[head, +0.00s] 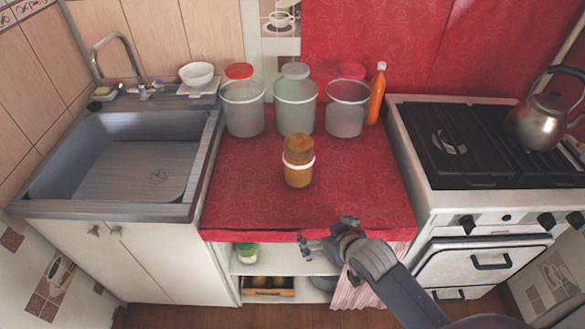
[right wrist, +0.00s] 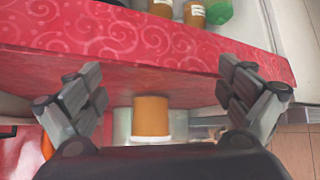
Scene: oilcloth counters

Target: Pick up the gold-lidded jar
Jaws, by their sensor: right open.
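The gold-lidded jar (head: 298,160) stands upright on the red cloth of the counter, near its middle. It has an amber body, a pale band and a gold-brown lid. My right gripper (head: 324,234) is at the counter's front edge, in front of the jar and apart from it. In the right wrist view, which looks upside down, the open fingers (right wrist: 155,82) are spread wide and empty. The jar's amber body (right wrist: 152,116) shows between them, farther off; its lid end is hidden by my gripper. My left gripper is not in view.
Clear containers (head: 295,108) stand behind the jar, with an orange bottle (head: 376,94) beside them. A sink (head: 125,160) is at left, a stove (head: 485,145) with a kettle (head: 541,119) at right. A green-lidded jar (head: 246,252) sits on the shelf below. The cloth around the jar is free.

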